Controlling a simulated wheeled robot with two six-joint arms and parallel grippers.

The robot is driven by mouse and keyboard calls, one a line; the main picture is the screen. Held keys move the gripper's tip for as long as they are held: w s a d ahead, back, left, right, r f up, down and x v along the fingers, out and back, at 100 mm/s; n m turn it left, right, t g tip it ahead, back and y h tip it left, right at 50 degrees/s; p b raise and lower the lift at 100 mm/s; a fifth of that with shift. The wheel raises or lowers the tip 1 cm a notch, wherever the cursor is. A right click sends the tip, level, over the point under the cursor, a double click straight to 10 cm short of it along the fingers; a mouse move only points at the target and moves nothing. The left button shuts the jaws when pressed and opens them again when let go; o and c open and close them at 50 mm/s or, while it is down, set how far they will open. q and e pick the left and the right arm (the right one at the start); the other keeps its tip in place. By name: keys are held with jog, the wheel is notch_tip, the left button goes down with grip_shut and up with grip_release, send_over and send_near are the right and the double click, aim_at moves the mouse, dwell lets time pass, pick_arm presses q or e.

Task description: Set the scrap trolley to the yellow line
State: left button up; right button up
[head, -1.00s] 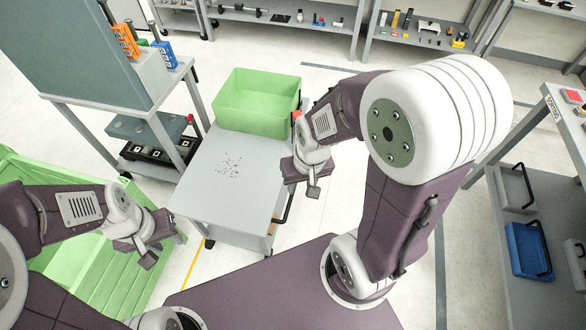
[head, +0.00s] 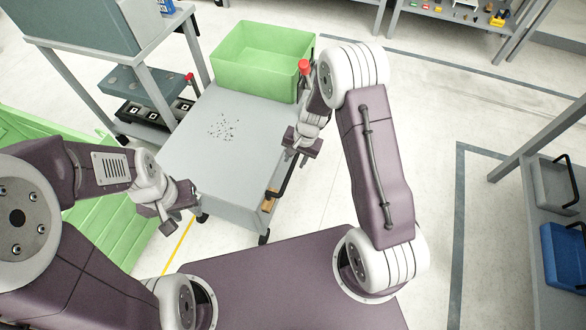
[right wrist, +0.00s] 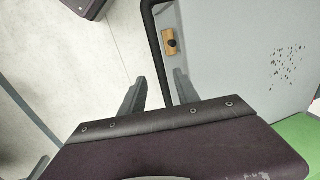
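The scrap trolley (head: 185,150) has a grey top with dark specks and carries a green bin (head: 262,88) at its far end. Its black handle (head: 281,184) runs along its right side. A yellow line (head: 178,246) lies on the floor by the trolley's near left corner. My right gripper (head: 294,153) is at the handle. In the right wrist view its fingers (right wrist: 159,92) are apart, with the black handle bar (right wrist: 155,40) between them. My left gripper (head: 172,220) hangs by the trolley's near left corner, apart from the handle; its opening is unclear.
A large green crate (head: 105,215) stands at the left. A grey machine stand (head: 95,55) is beyond it. A shelf unit (head: 545,150) with a blue bin (head: 566,255) stands at the right. Floor right of the trolley is clear. A red-capped post (head: 303,67) rises beside the green bin.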

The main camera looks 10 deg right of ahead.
aim_at(292, 168)
jog(key=f, duration=0.1)
jog(key=f+b, duration=0.1)
jog(key=f, duration=0.1)
jog(key=a+f, duration=0.1)
jog(key=f, duration=0.1)
jog(key=shift+w+f, duration=0.15)
jog(key=shift+w, duration=0.15)
grip_shut()
dwell(1.0)
